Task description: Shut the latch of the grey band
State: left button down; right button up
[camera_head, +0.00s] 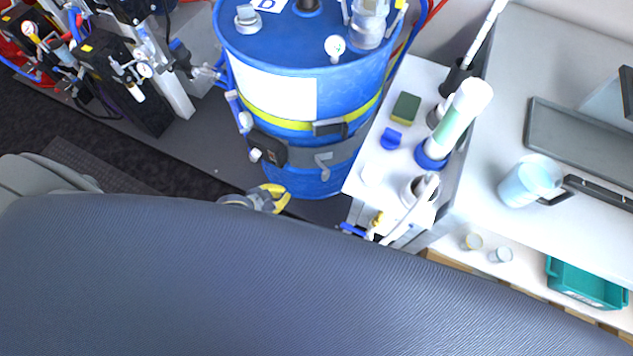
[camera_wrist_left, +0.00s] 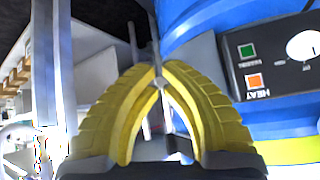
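The blue drum (camera_head: 305,60) stands upright at the top middle of the head view. A grey band (camera_head: 345,152) wraps its lower part and carries a dark control box (camera_head: 268,148). A small light grey latch lever (camera_head: 323,162) shows on the front of the band; I cannot tell how far it stands out. My left gripper (camera_head: 278,197) is below and left of the latch, apart from it. In the left wrist view its yellow fingertips (camera_wrist_left: 159,72) meet with nothing visible held, and the control box (camera_wrist_left: 270,62) is to their right. My right gripper is not in view.
A white stand (camera_head: 372,175) with bottles, a sponge (camera_head: 406,108) and a white tube (camera_head: 460,118) is right of the drum. A counter with a jug (camera_head: 530,180) lies farther right. Pumps and hoses (camera_head: 125,75) are at left. Dark floor is open left of the drum.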

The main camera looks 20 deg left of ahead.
aim_at(323, 168)
pick_arm(q)
jog(key=shift+h, duration=0.5)
jog(key=d+r, duration=0.3)
jog(key=shift+w+d+r, duration=0.1)
jog(key=shift+d+r, duration=0.1)
jog(key=shift+d, duration=0.05)
jog(key=w+r+x, duration=0.1)
jog(key=r+x, duration=0.1)
jog(key=x, duration=1.1)
jog(key=shift+w+d, duration=0.3)
jog(key=shift+d, duration=0.05)
jog(key=shift+d+n, duration=0.1)
jog(key=shift+n, duration=0.2)
